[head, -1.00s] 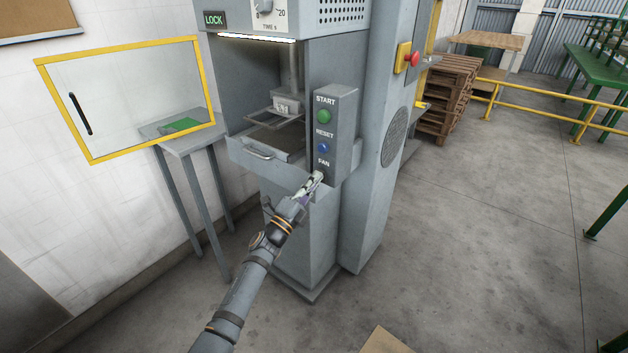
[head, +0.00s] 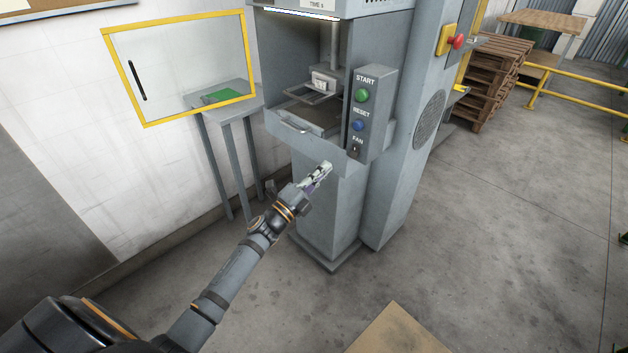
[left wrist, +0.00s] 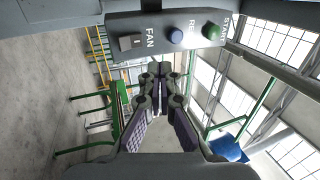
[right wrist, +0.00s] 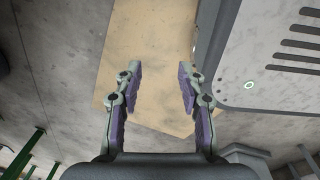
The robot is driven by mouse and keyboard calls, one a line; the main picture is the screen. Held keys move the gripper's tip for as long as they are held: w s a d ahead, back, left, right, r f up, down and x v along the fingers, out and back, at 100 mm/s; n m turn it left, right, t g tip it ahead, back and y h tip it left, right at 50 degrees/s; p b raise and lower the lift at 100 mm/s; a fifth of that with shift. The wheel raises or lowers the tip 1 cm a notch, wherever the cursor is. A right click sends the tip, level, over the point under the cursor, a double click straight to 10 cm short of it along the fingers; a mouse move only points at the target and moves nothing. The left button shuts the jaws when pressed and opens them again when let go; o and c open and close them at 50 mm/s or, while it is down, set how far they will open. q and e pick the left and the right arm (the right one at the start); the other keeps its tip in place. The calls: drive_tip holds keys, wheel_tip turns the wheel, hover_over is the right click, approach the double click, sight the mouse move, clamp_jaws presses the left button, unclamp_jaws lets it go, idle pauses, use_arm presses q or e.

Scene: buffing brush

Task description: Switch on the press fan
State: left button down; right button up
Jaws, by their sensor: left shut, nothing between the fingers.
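The grey press (head: 385,200) has a control box (head: 378,85) with a green START button (head: 362,95), a blue RESET button (head: 358,125) and a small FAN switch (head: 354,148) at its lower end. The FAN switch also shows in the left wrist view (left wrist: 131,42); I cannot tell its position, on or off. My left gripper (head: 326,168) is shut and empty, apart from the box, to the lower left of the switch. Its fingertips meet in the left wrist view (left wrist: 160,70). My right gripper (right wrist: 160,68) is open and empty, seen only in the right wrist view.
A yellow-framed clear guard (head: 180,70) stands open at left, before a small grey table (head: 215,92). A red stop button (head: 457,42) is on the press's right side.

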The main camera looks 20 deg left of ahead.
use_arm(q)
drive_tip(key=s, duration=0.1)
drive_tip(key=s+a, duration=0.1)
drive_tip(key=s, duration=0.1)
drive_tip(key=shift+b, duration=0.3)
use_arm(e)
drive_tip(key=shift+w+a+f, duration=0.1)
drive_tip(key=shift+w+f, duration=0.3)
drive_tip(key=shift+w, duration=0.45)
